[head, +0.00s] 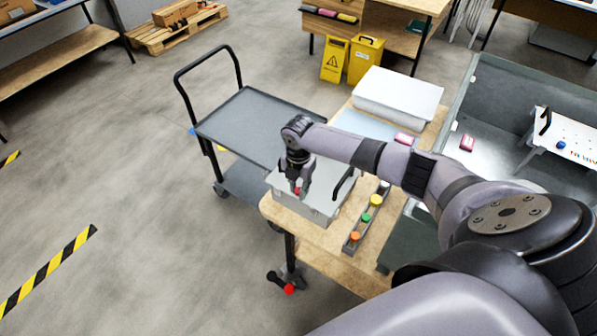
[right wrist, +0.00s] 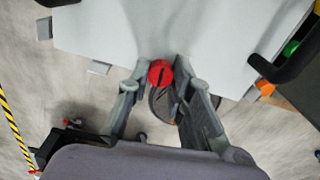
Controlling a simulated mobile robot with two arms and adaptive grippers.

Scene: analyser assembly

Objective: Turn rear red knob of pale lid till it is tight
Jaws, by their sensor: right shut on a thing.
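The pale lid (head: 318,204) lies on the near left end of the wooden bench, with a black handle (head: 344,183) on its right side. My right gripper (head: 298,187) points down over the lid and is shut on the red knob (head: 297,191). In the right wrist view, the round red knob (right wrist: 160,73) with a dark slot sits between the two fingertips (right wrist: 165,82) at the edge of the lid (right wrist: 150,30). How far the knob is turned cannot be told. My left gripper is not in view.
A rail with several coloured caps (head: 365,216) lies right of the lid. A grey trolley (head: 255,122) stands behind and left. A white box (head: 398,95) is farther back on the bench (head: 338,262).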

